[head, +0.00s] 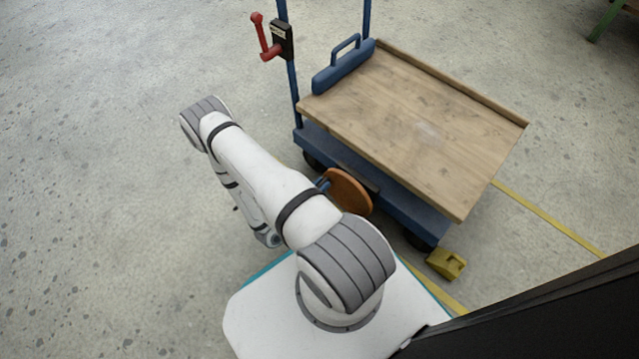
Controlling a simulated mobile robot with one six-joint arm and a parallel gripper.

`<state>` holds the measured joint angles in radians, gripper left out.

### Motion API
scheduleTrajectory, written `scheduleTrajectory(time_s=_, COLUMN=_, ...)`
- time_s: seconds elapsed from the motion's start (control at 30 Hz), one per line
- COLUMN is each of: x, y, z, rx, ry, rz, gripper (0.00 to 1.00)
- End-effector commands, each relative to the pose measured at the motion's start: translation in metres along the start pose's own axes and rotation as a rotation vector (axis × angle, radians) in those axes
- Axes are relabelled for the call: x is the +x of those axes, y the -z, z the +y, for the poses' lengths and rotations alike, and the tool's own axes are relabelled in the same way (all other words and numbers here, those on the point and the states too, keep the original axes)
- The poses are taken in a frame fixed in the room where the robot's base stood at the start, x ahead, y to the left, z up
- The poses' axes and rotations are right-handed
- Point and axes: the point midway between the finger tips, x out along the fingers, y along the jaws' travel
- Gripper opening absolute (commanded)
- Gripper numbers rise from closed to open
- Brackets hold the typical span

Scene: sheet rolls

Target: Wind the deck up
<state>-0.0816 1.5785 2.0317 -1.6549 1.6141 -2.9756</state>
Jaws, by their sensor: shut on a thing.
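The wooden deck (410,115) of a blue cart (395,195) lies at the upper right, above the cart's blue base frame. An orange disc (350,190), like a handwheel, stands at the cart's near side with a short blue piece (323,184) beside it. A red lever (261,38) sits on a black box (282,39) on the cart's left post. My arm folds over and its wrist drops behind the upper link, left of the disc. My gripper's jaws are hidden behind my arm, so their contact is not visible.
A blue handle (343,65) stands at the deck's left end. A yellow chock (446,262) lies by the cart's near right wheel, close to a yellow floor line (550,218). A dark panel (540,315) fills the lower right. Floor at left is clear.

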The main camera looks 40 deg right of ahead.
Motion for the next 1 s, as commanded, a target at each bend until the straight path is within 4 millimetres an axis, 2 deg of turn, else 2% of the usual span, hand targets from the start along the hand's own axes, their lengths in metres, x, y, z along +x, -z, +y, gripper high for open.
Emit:
scheduleTrajectory(time_s=0.03, x=-0.0003, y=0.0025, z=-0.0081, rx=0.006, ry=0.011, rz=0.007, gripper=0.00)
scheduleTrajectory(time_s=0.6, x=-0.0020, y=0.0018, z=-0.0088, rx=-0.021, ry=0.016, rz=0.008, gripper=0.00)
scheduleTrajectory(time_s=0.63, x=-0.0021, y=0.0017, z=-0.0088, rx=-0.021, ry=0.016, rz=0.008, gripper=0.22)
scheduleTrajectory(time_s=0.87, x=-0.0020, y=0.0000, z=-0.0063, rx=-0.026, ry=0.013, rz=0.005, gripper=0.41)
scheduleTrajectory(time_s=1.0, x=-0.0019, y=-0.0008, z=-0.0049, rx=-0.029, ry=0.010, rz=0.004, gripper=0.41)
